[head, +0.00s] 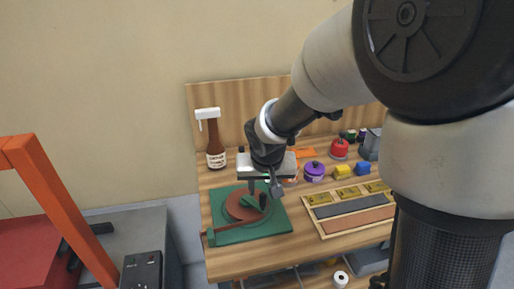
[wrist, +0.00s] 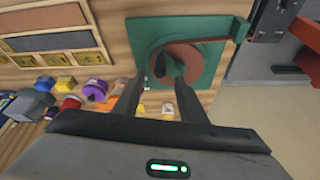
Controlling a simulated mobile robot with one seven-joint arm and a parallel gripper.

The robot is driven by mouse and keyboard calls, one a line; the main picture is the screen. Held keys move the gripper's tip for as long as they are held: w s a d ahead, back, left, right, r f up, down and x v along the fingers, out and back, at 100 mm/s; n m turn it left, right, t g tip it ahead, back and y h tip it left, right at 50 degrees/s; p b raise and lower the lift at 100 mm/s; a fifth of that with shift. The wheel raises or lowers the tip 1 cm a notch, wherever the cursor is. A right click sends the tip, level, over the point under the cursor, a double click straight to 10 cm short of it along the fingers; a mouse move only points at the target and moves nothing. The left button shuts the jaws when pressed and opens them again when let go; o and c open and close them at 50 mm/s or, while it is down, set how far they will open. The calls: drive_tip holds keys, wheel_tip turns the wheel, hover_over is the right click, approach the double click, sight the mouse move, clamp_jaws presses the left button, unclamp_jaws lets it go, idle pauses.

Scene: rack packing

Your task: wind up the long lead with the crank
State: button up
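A green base plate (head: 272,222) lies on the wooden bench and carries a round reddish-brown reel (head: 236,207). The reel also shows in the wrist view (wrist: 185,54). A green crank with a dark knob (wrist: 160,66) sits over the reel. The brown lead (head: 232,229) runs from the reel to the plate's front left corner; in the wrist view the lead (wrist: 212,39) leaves to the right. My gripper (head: 263,190) is above the reel, pointing down. In the wrist view its fingers (wrist: 160,82) are apart, with the knob seen between their tips, touching neither visibly.
A wooden tray (head: 349,228) with flat strips and yellow pieces lies right of the plate. A brown bottle (head: 215,140) stands behind left. A purple pot (head: 314,171), a red pot (head: 339,148) and small blocks stand behind right. An orange frame (head: 60,205) is at far left.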

sight(263, 195)
drive_tip(key=x, duration=0.6)
drive_tip(key=shift+r, duration=0.1)
clamp_jaws()
